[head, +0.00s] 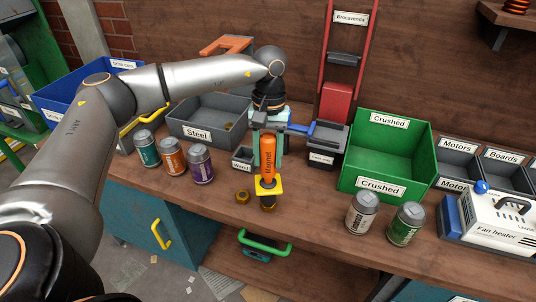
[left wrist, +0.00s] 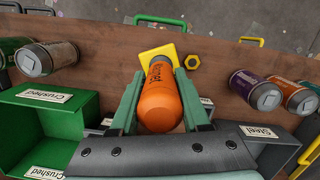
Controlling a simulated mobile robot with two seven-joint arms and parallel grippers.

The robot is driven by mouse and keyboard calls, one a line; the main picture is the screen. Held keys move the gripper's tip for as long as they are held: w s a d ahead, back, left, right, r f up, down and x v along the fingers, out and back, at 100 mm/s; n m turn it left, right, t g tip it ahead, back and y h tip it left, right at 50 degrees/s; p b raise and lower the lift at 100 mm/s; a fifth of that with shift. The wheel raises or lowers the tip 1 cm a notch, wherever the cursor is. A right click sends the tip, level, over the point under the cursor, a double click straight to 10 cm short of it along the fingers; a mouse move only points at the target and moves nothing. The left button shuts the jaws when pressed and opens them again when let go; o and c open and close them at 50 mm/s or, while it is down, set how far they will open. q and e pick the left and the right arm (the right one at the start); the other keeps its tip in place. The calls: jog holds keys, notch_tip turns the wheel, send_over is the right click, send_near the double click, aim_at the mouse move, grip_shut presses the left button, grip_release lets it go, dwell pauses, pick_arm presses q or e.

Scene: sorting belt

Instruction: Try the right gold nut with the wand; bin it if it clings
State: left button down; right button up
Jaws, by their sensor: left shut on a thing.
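My left gripper (head: 268,140) is shut on the orange magnet wand (head: 268,157), which is held upright, tip down, over the front of the bench. The wand has a yellow square guard (head: 268,184) near its lower end. One gold nut (head: 242,197) lies on the bench just left of the wand tip; it also shows in the left wrist view (left wrist: 193,61). The right gold nut seems to be at the wand's dark tip; I cannot tell whether it touches or clings. In the left wrist view the wand (left wrist: 160,100) hides that spot. My right gripper is out of view.
The grey Steel bin (head: 197,133) stands behind on the left, with a small wand holder (head: 243,155) beside it. Three cans stand left of the nuts, two cans (head: 362,212) right. A green Crushed bin (head: 381,187) and fan heater (head: 495,222) are farther right.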

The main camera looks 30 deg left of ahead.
aim_at(269, 137)
pick_arm(q)
jog(key=shift+f+b, duration=0.4)
jog(key=shift+f, duration=0.15)
dwell(0.5)
jog(key=shift+r, duration=0.15)
dwell(0.5)
jog(key=shift+r+p, duration=2.55)
jog(key=shift+r, duration=0.85)
jog(key=shift+d, duration=0.1)
